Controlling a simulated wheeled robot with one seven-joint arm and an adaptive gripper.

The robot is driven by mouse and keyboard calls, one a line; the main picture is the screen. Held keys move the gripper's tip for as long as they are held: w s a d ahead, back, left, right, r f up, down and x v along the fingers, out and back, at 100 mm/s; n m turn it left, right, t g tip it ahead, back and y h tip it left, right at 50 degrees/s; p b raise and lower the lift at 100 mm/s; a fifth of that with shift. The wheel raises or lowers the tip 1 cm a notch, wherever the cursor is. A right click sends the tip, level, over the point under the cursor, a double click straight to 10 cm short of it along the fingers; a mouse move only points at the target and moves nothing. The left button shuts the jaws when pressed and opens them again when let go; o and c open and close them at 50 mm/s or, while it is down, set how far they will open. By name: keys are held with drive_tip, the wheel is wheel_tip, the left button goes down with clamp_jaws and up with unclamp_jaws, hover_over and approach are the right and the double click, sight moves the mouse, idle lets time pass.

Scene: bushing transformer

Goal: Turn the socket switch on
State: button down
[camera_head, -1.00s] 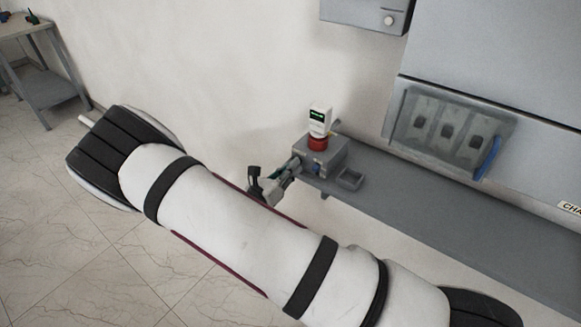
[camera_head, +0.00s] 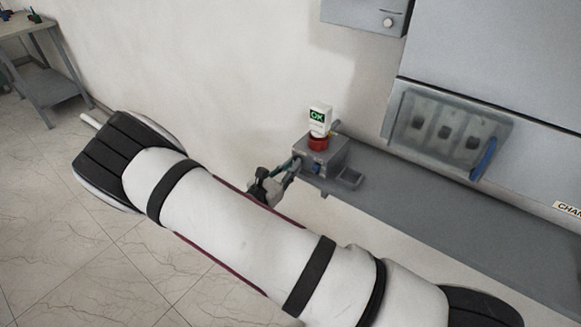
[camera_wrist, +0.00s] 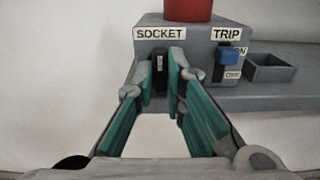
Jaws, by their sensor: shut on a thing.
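The grey switch box (camera_head: 325,155) sits at the left end of a grey shelf. In the wrist view its front (camera_wrist: 203,37) carries the labels SOCKET and TRIP. The black socket switch (camera_wrist: 159,72) is under the SOCKET label, between my gripper's fingertips. My gripper (camera_wrist: 163,68) is shut on this switch, with fingers on both sides of it. The switch's exact position is partly hidden by the fingers. In the head view my gripper (camera_head: 287,169) reaches the box's left front. A white device (camera_head: 319,119) on the red socket (camera_head: 318,143) shows a green OK screen.
The blue trip switch (camera_wrist: 227,56) is right of the socket switch. A small open tray (camera_wrist: 270,68) is beside the box. The shelf (camera_head: 440,212) runs right, below a panel with a clear cover (camera_head: 447,133) and blue handle (camera_head: 486,158).

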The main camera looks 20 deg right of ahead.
drive_tip(key=shift+f, duration=0.1)
drive_tip(key=c, duration=1.9)
unclamp_jaws()
drive_tip(key=shift+a, duration=0.1)
drive_tip(key=v, duration=1.2)
